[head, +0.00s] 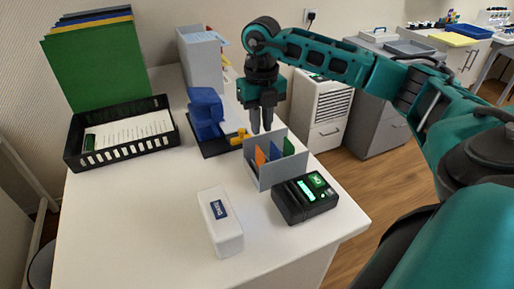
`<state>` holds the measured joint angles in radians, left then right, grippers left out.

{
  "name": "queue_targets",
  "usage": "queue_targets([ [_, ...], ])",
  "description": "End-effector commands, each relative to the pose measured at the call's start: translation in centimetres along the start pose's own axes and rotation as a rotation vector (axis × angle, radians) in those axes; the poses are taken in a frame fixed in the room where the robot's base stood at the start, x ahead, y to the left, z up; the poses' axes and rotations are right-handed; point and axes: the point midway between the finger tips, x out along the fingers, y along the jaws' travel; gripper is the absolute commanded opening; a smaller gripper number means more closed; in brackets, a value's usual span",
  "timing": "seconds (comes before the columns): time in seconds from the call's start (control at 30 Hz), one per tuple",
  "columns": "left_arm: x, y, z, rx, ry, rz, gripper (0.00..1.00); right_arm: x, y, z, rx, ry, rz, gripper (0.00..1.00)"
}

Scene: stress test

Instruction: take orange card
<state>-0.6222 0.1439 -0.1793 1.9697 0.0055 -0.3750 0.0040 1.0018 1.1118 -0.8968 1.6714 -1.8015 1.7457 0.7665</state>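Only the card's upper part shows above the holder's front wall. My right gripper (262,130) points down just above and behind the holder's left part. Its two dark fingers are apart, with a gap between them and nothing visible held. My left gripper is not in view.
A black card reader (305,199) with a green screen stands right of the holder. A white box (220,222) lies in front. A blue device (206,113) stands behind left, and a black tray (121,132) farther left. The table's left front is clear.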

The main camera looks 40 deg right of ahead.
Motion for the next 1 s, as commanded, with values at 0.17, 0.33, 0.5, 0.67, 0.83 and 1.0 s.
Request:
queue_targets([
  [0.17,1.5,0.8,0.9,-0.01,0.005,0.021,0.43,3.6,0.0,-0.1,-0.001,0.001,0.001,0.19],
  [0.33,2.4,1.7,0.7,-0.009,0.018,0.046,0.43,5.8,0.1,0.0,-0.002,0.001,0.003,0.19],
  [0.5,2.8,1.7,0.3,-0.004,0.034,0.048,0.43,7.2,0.1,0.0,-0.002,0.001,0.003,0.19],
  [0.67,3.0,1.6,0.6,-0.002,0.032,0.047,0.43,7.8,0.1,0.0,-0.002,0.0,0.003,0.19],
  [0.83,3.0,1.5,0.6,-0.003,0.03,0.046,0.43,7.8,0.1,0.0,-0.003,0.0,0.003,0.19],
  [1.0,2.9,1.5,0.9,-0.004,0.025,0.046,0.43,7.8,0.1,0.0,-0.003,0.0,0.004,0.18],
])
